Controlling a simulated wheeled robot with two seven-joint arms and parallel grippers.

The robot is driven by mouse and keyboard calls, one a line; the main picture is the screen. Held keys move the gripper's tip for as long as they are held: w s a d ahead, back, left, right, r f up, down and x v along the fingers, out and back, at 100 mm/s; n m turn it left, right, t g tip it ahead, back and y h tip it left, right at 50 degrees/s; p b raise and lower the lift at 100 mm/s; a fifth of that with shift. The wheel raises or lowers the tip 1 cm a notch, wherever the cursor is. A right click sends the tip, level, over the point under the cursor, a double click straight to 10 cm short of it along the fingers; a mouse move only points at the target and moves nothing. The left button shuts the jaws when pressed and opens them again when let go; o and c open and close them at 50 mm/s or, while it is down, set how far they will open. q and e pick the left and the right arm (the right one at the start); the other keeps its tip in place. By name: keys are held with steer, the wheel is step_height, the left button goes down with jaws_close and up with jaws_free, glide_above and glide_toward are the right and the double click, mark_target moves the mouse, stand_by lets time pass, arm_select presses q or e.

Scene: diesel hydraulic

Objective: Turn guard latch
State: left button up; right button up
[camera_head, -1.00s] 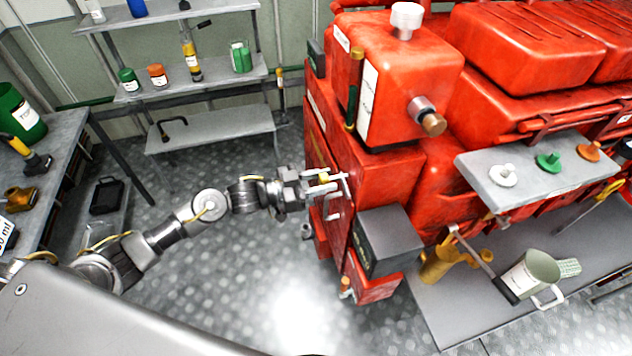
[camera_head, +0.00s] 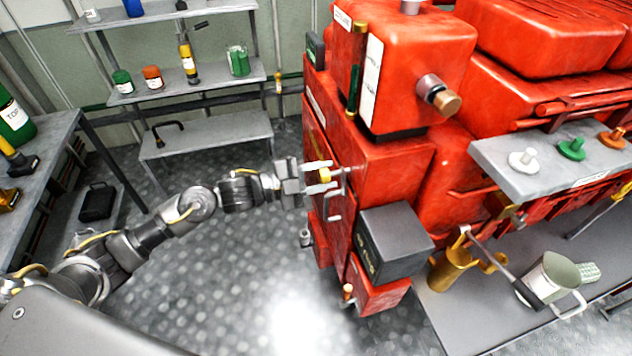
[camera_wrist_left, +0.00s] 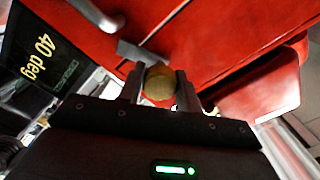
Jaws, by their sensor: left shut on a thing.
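The guard latch has a yellow-brass knob (camera_head: 324,176) on the red engine's side panel (camera_head: 330,150). The knob also shows in the left wrist view (camera_wrist_left: 159,84), round and between the two fingers. My left gripper (camera_head: 322,178) reaches in from the left and is shut on the knob, a finger on each side. A grey bar (camera_wrist_left: 135,50) lies just behind the knob in the wrist view. A bent grey handle (camera_head: 334,206) is on the panel just below the gripper. My right gripper is in neither view.
A dark box (camera_head: 396,244) juts from the engine below the handle. A grey shelf (camera_head: 545,165) with several coloured caps sticks out at right. A bench with a brass can (camera_head: 452,268) and a jug (camera_head: 552,280) stands at lower right.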

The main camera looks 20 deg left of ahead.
arm_select(q)
steer(key=shift+s+d+f+m+b, duration=0.1)
steer(key=shift+m+b, duration=0.85)
steer(key=shift+m, duration=0.2)
steer(key=shift+s+d+m+b, duration=0.1)
steer(key=shift+m+b, duration=0.85)
steer(key=shift+m, duration=0.2)
steer(key=o, duration=0.6)
steer(key=shift+w, duration=0.1)
steer(key=shift+c, duration=0.2)
steer(key=o, duration=0.4)
steer(key=shift+d, duration=0.15)
steer(key=shift+a, duration=0.25)
